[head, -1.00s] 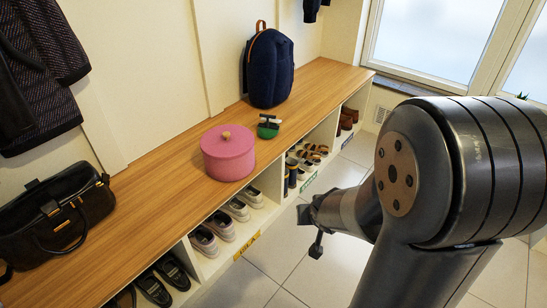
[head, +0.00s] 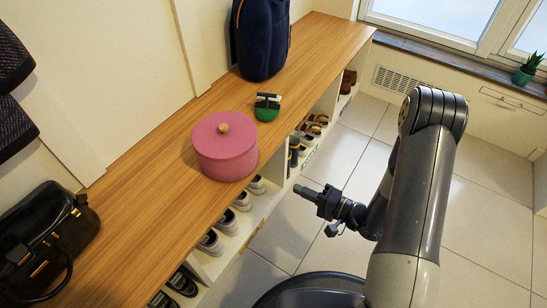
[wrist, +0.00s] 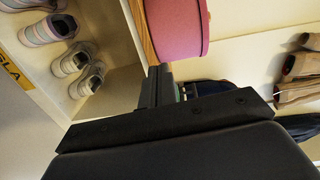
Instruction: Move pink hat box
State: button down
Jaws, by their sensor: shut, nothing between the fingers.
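The pink hat box (head: 225,152) is round, with a lid and a small wooden knob, and stands upright on the wooden bench top (head: 150,190) near its front edge. My gripper (head: 303,190) is shut and empty, in front of the bench and to the right of the box, apart from it. In the wrist view the box (wrist: 178,28) shows at the top, just beyond my shut fingers (wrist: 157,85). Its far side is hidden.
A green brush-like item (head: 267,107) stands behind the box, with a navy backpack (head: 262,40) farther back. A black handbag (head: 45,240) sits at the left. Shoes (head: 228,220) fill the cubbies below. The tiled floor (head: 345,155) beyond the arm is clear.

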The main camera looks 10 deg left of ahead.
jog(key=b, duration=0.4)
send_near(250, 166)
jog(key=shift+y, duration=0.3)
jog(key=a, duration=0.1)
jog(key=w+a, duration=0.1)
jog(key=a, duration=0.1)
jog(key=w+a+f, duration=0.1)
jog(key=shift+w+a+f, duration=0.1)
jog(key=shift+w+a, duration=0.15)
jog(key=shift+a, duration=0.1)
jog(key=shift+w+a, duration=0.3)
jog(key=shift+a, duration=0.35)
jog(key=x, duration=0.6)
jog(key=shift+w+a, duration=0.1)
jog(key=shift+a, duration=0.25)
jog(key=shift+d, duration=0.1)
